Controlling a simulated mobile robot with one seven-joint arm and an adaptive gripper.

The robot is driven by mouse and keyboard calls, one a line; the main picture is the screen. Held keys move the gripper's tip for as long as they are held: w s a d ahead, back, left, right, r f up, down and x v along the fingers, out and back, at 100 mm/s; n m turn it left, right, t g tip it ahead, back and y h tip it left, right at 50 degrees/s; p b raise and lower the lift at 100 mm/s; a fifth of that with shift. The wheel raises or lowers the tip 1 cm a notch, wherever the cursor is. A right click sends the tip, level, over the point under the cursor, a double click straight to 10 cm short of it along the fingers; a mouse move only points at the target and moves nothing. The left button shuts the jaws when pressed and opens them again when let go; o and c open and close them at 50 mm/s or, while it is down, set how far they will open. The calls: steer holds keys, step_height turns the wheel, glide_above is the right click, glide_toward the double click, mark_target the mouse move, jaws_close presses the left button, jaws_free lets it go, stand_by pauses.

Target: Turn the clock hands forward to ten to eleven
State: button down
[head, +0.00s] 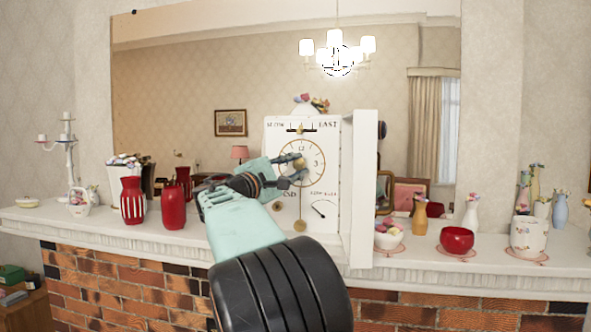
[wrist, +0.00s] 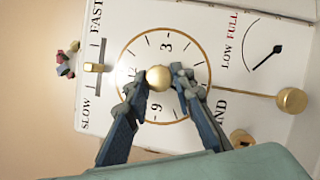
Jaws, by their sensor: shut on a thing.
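The white clock (head: 330,185) stands on the mantel, its round gold-rimmed dial facing me. In the wrist view the dial (wrist: 195,45) is turned sideways, with the 3 at the top and the 9 at the bottom. My gripper (head: 294,170) is at the dial. In the wrist view my gripper (wrist: 158,82) has its two fingers on either side of the round gold knob (wrist: 158,78) at the dial's centre, shut on it. The fingers cover part of the dial, and I cannot make out where the clock hands point.
A white panel (head: 362,190) stands open at the clock's right side. Red vases (head: 172,207) are left of my arm; a bowl (head: 389,236) and a red pot (head: 456,240) are to the right. In the wrist view a gold slider (wrist: 95,68) and gold pendulum bob (wrist: 291,101) show.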

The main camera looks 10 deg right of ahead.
steer(key=c, duration=1.7)
jaws_free()
steer(key=shift+o, duration=0.2)
steer(key=v, duration=1.2)
